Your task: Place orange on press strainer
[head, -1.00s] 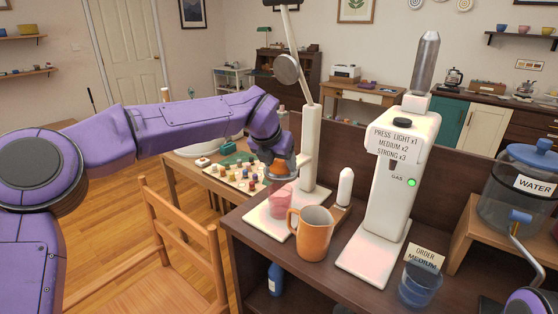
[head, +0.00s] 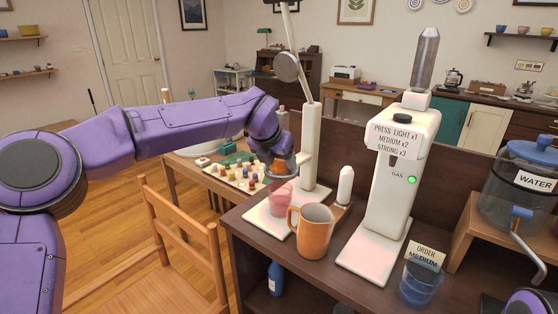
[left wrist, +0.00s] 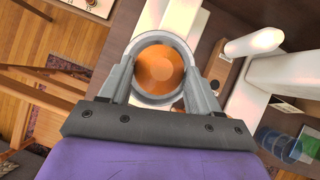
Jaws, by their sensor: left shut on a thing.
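My left gripper (left wrist: 158,82) is shut on the orange (left wrist: 160,68), which shows between its fingers in the left wrist view. A grey ring surrounds the orange there; I cannot tell whether it is the strainer's rim. In the head view my left gripper (head: 283,168) is at the white lever press (head: 311,148), above a pinkish clear cup (head: 280,197) on the press base. The orange is mostly hidden there. Whether it touches the strainer cannot be told. My right gripper is out of view.
An orange mug (head: 313,236) stands just in front of the press. The white gas dispenser (head: 392,190), a blue cup (head: 420,284) and a water jar (head: 518,190) are to the right. A wooden chair (head: 178,240) is to the left.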

